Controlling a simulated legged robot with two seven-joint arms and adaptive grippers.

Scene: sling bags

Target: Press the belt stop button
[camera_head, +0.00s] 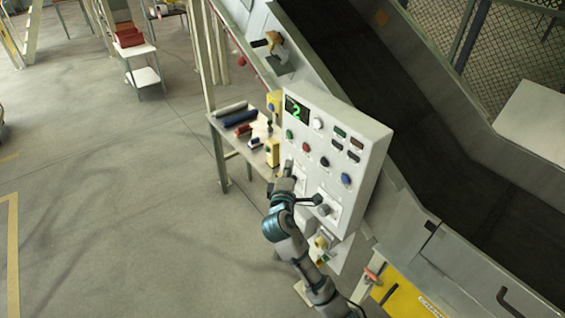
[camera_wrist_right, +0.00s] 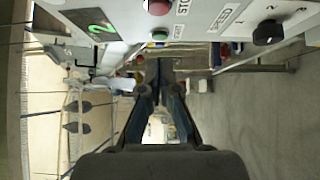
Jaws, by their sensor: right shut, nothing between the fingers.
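The control panel (camera_head: 342,130) is a light grey box with a green-lit display (camera_head: 296,109), knobs and coloured buttons. A red button (camera_head: 306,147) sits between a green button (camera_head: 289,134) and a black knob (camera_head: 324,161). The red button also shows at the top of the right wrist view (camera_wrist_right: 158,7), with the green button (camera_wrist_right: 160,36) below it. My right gripper (camera_head: 289,166) is shut and empty, below and left of the red button, near the panel's left edge. Fingertip contact with the panel cannot be told. My left gripper is out of view.
A blue button (camera_head: 346,179) and a lever (camera_head: 308,200) are on the panel's lower part, close to my right arm. A side table (camera_head: 228,127) with rolls stands left of the panel. The dark conveyor belt (camera_head: 400,110) runs behind it. Open floor lies left.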

